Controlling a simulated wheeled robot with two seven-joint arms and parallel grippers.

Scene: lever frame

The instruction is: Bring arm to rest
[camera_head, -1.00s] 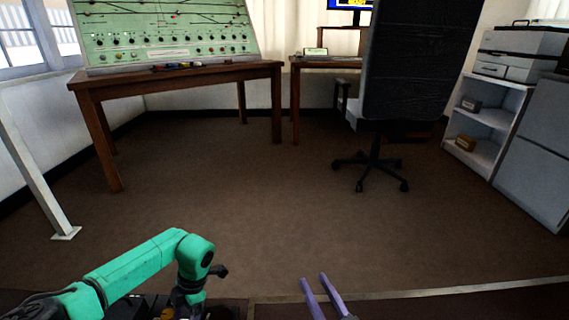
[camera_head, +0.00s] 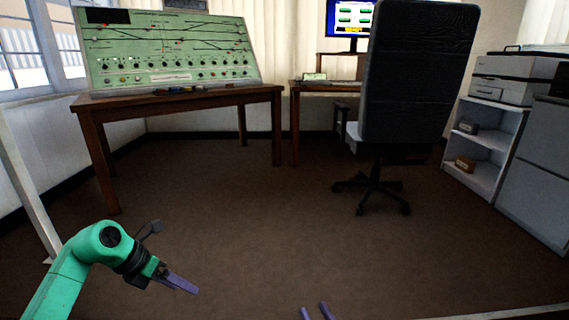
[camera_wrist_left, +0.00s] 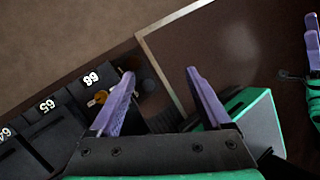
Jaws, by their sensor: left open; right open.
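My left arm comes in from the lower left of the head view, bent at a green joint. My left gripper (camera_head: 180,284) has purple fingers pointing right and slightly down, above the brown floor. In the left wrist view its two fingers are spread and empty (camera_wrist_left: 160,74). My right gripper (camera_head: 316,312) shows only as two purple fingertips at the bottom edge of the head view, apart with nothing between them. Purple fingers also show at the right edge of the left wrist view (camera_wrist_left: 312,45).
Black numbered plates (camera_wrist_left: 48,107) lie left of the left fingers in the wrist view. A wooden table (camera_head: 180,97) bears a green track panel (camera_head: 165,50). A black office chair (camera_head: 415,75) and a white shelf (camera_head: 490,140) stand right. The floor between is clear.

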